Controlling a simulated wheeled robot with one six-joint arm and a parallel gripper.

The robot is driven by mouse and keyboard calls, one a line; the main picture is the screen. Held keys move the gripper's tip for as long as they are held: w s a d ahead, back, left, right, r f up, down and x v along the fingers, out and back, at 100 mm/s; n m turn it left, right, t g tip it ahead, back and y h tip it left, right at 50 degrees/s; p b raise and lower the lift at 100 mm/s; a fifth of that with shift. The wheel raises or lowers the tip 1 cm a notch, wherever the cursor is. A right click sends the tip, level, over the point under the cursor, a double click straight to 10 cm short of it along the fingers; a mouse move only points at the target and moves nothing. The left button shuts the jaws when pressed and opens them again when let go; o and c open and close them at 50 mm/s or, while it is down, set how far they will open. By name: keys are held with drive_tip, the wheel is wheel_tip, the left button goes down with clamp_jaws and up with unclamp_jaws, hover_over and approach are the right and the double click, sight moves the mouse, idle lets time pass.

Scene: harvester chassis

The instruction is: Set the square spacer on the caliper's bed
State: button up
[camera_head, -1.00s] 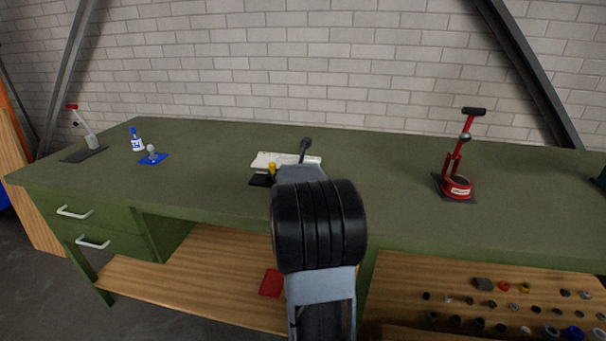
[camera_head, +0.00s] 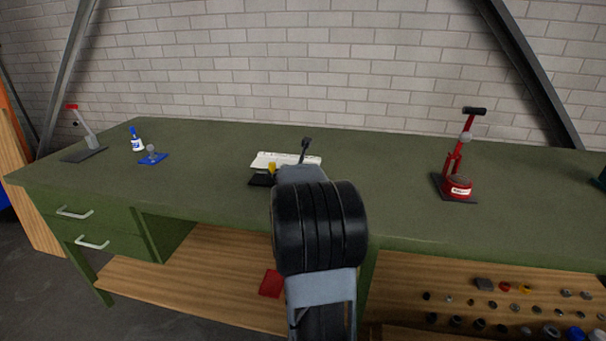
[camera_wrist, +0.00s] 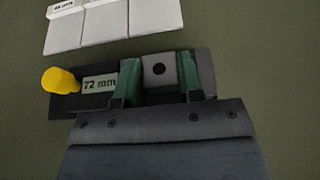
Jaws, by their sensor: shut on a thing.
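The square spacer (camera_wrist: 161,83) is a dark grey block with a round hole, seen in the wrist view. My gripper (camera_wrist: 159,72) has its two green fingers closed on the spacer's left and right sides. The caliper (camera_wrist: 100,101) is a black tool with a "72 mm" label and a yellow knob (camera_wrist: 61,80) at its left end. The spacer appears over the caliper's bed, to the right of the label; I cannot tell whether it touches the bed. In the head view the caliper (camera_head: 260,181) shows partly, and my arm hides the spacer and fingers.
White labelled blocks (camera_wrist: 108,24) lie just behind the caliper. On the green bench (camera_head: 390,185), a red press (camera_head: 458,187) stands at the right, and a blue bottle (camera_head: 137,142) and a lever tool (camera_head: 86,145) at the left. Bench space either side of the caliper is clear.

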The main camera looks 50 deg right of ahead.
drive_tip(key=shift+f+b, duration=0.75)
drive_tip(key=shift+b, duration=0.1)
drive_tip(key=o, duration=1)
drive_tip(key=p+v, duration=0.2)
drive_tip(key=v, duration=1)
drive_tip(key=shift+w+r+p, duration=0.1)
drive_tip(key=shift+p, duration=0.2)
drive_tip(key=shift+v, duration=0.95)
